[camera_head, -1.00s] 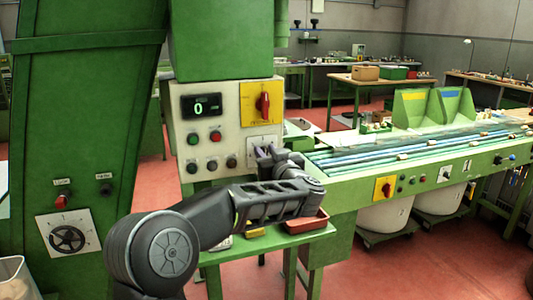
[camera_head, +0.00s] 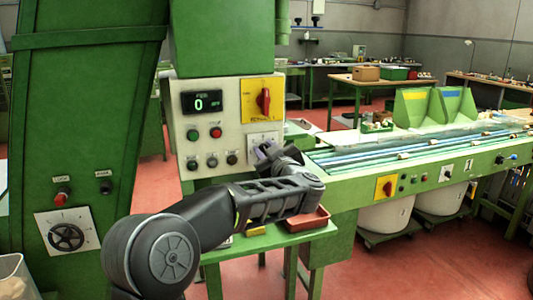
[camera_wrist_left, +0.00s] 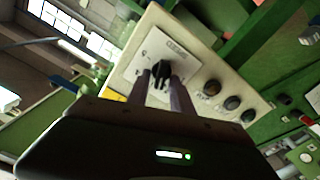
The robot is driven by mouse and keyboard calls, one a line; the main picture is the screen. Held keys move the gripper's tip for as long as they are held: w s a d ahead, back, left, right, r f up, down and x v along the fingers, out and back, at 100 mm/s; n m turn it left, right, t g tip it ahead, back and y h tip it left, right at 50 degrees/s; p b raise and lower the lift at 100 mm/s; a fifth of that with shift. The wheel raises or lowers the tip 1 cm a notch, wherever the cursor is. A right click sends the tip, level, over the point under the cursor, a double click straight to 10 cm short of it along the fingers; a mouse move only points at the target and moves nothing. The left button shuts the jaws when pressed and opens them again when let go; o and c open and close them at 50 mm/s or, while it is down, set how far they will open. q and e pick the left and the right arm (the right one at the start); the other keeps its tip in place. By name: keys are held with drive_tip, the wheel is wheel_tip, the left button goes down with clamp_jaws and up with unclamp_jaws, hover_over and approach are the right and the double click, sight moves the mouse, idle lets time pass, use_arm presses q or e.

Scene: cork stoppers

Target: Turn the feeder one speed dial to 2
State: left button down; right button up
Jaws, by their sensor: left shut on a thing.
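A black dial knob (camera_wrist_left: 159,72) sits on a white scale plate (camera_wrist_left: 150,48) on the cream control panel. My left gripper (camera_wrist_left: 162,84) is shut on this knob, one finger on each side. In the head view the plate (camera_head: 258,138) shows at the panel's lower right. My left gripper (camera_head: 264,152) covers the knob there. The plate's lettering is too small to read, and the knob's setting cannot be told. The panel display (camera_head: 201,102) reads 0. My right gripper is not in view.
The cream panel (camera_head: 222,150) also bears a red rotary switch (camera_head: 263,101) on yellow and several buttons. Another black dial (camera_head: 66,237) is on the green machine at left. A red tray (camera_head: 307,220) lies on the green stand below my arm. A conveyor stretches right.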

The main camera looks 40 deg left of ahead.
use_arm(q)
drive_tip(key=n, duration=0.1)
drive_tip(key=n+b, duration=0.1)
drive_tip(key=n, duration=0.1)
drive_tip(key=n+b, duration=0.1)
drive_tip(key=n, duration=0.1)
drive_tip(key=shift+s+a+f, duration=0.1)
drive_tip(key=shift+s+f, duration=0.05)
drive_tip(key=shift+f, duration=0.1)
drive_tip(key=shift+b, duration=0.3)
drive_tip(key=c, duration=1.4)
unclamp_jaws()
drive_tip(key=shift+c, duration=0.2)
drive_tip(key=shift+s, duration=0.1)
drive_tip(key=v, duration=0.7)
drive_tip(key=shift+s+d+b, duration=0.2)
drive_tip(key=shift+d+b, duration=0.15)
drive_tip(key=shift+b, duration=0.1)
drive_tip(key=shift+r, duration=0.1)
